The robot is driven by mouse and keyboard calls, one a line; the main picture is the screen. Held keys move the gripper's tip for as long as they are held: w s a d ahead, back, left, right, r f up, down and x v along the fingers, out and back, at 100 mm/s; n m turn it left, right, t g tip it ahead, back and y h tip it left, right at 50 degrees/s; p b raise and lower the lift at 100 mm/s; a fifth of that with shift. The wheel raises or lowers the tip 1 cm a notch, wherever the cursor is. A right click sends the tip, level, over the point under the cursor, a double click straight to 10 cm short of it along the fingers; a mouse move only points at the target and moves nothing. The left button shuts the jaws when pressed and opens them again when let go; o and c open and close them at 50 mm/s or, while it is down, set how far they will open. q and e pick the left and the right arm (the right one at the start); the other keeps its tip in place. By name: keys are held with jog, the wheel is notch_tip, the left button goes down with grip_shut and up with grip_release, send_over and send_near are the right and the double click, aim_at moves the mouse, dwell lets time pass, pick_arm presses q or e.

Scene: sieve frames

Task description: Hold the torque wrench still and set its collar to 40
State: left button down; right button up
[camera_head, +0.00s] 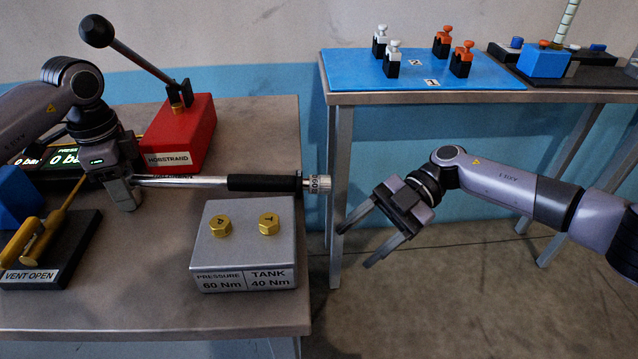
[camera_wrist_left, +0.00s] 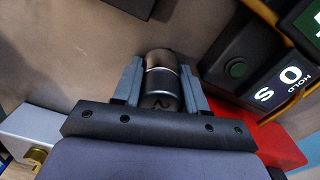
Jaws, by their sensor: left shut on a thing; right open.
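The torque wrench (camera_head: 265,183) lies level across the left bench, with a silver shaft and a black grip. Its silver collar (camera_head: 317,184) at the right end sticks out past the bench edge; it bears small digits that I cannot read surely. My left gripper (camera_head: 124,196) is shut on the wrench's left end, and its fingers hide part of the head. In the left wrist view the fingers clasp a rounded metal and black part of the wrench (camera_wrist_left: 162,82). My right gripper (camera_head: 355,248) is open and empty, to the right of and below the collar, apart from it.
A grey block (camera_head: 243,270) labelled PRESSURE 60 Nm and TANK 40 Nm, with two brass hex caps, sits just below the wrench. A red lever pump (camera_head: 182,135) stands behind it. A second table (camera_head: 430,97) is at the back right. Open floor surrounds my right gripper.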

aim_at(324, 185)
jog(key=w+d+r+m+t+y, duration=0.3)
jog(key=w+d+m+t+y, duration=0.3)
jog(key=w+m, duration=0.3)
jog(key=shift+m+t, duration=0.3)
jog(key=shift+t, duration=0.1)
jog(key=a, duration=1.1)
jog(key=shift+w+a, duration=0.15)
jog(key=shift+a, duration=0.2)
jog(key=shift+c, duration=0.2)
jog(key=c, duration=1)
